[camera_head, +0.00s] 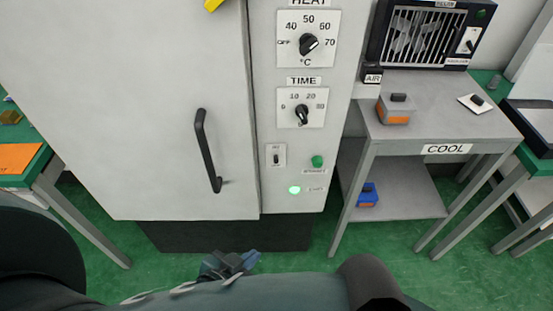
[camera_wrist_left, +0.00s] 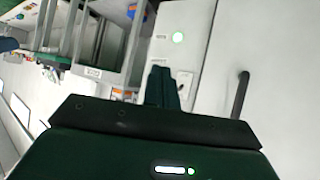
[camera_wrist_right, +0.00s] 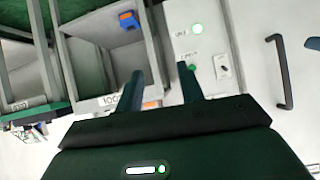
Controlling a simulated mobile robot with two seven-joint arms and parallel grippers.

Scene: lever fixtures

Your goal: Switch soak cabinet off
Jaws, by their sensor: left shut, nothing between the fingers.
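The soak cabinet (camera_head: 180,60) is a large white box with a dark bar handle (camera_head: 207,152) on its door. Its side panel has a small toggle switch (camera_head: 276,156), too small to read which way it points. The switch plate also shows in the right wrist view (camera_wrist_right: 222,66). A lit green lamp (camera_head: 294,190) and a darker green button (camera_head: 317,161) sit beside it. My left gripper (camera_head: 232,264) is low in front of the cabinet base, shut and empty, apart from the panel. My right gripper (camera_wrist_right: 162,85) is open and empty, facing the panel's lower part.
The HEAT dial (camera_head: 309,45) and TIME dial (camera_head: 302,114) are above the switch. A grey COOL table (camera_head: 440,105) stands right of the cabinet, with a fan unit (camera_head: 425,35) and an orange-grey block (camera_head: 396,110). A blue block (camera_head: 368,195) lies on its lower shelf.

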